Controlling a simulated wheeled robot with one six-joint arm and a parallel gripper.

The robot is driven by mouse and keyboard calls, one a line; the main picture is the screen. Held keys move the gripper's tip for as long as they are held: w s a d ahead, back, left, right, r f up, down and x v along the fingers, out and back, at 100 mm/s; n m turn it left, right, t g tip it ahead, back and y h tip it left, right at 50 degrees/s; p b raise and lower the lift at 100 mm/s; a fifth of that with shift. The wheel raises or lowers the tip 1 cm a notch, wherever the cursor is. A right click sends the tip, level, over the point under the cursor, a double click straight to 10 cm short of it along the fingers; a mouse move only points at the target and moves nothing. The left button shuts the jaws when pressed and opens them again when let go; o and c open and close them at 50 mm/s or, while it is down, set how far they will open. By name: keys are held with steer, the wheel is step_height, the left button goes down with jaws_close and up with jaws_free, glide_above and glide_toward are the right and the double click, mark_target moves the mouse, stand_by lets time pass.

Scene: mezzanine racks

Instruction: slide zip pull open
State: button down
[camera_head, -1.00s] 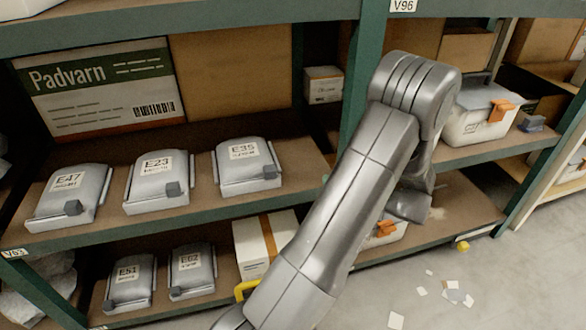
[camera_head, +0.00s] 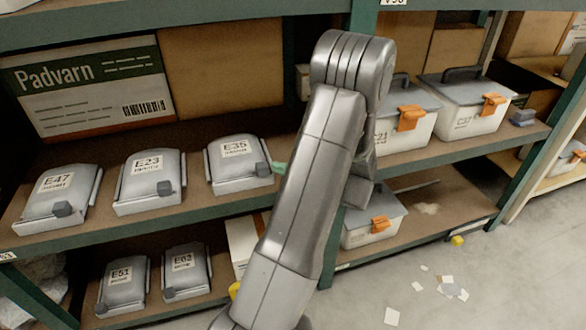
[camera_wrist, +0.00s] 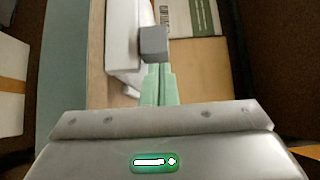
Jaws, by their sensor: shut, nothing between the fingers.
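The grey pouch E35 (camera_head: 233,165) lies on the middle shelf, with a dark grey block-shaped pull (camera_head: 263,169) at its right front corner. My gripper (camera_head: 276,167) has pale green fingers, just right of that pull and partly hidden by my arm. In the wrist view the shut, empty fingers (camera_wrist: 158,82) point at the same pull (camera_wrist: 154,42). Their tips meet its near edge in the picture; I cannot tell whether they touch. Similar pouches E23 (camera_head: 150,182) and E47 (camera_head: 57,198) lie to the left, each with its own grey pull.
The shelf's green front edge (camera_head: 140,222) runs below the pouches. Two more pouches lie on the lower shelf. A Padvarn carton (camera_head: 90,90) stands behind. Lidded boxes with orange latches (camera_head: 463,105) stand right of my arm. Paper scraps and a yellow object (camera_head: 457,240) lie on the floor.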

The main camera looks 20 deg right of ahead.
steer(key=shift+a, duration=0.1)
steer(key=a+b, duration=0.2)
steer(key=a, duration=0.3)
steer(key=a+b, duration=0.2)
steer(key=a, duration=0.4)
steer(key=shift+s+f+b, duration=0.15)
steer(key=shift+s+b, duration=0.05)
steer(key=shift+b, duration=0.15)
steer(key=shift+a, duration=0.4)
steer(key=shift+d, duration=0.2)
steer(key=d, duration=0.3)
steer(key=d+b, duration=0.1)
steer(key=shift+s+d, duration=0.25)
steer(key=shift+d, duration=0.1)
steer(key=p+v, duration=0.1)
steer(key=v, duration=0.7)
steer(key=shift+s+d, duration=0.2)
steer(key=shift+s, duration=0.2)
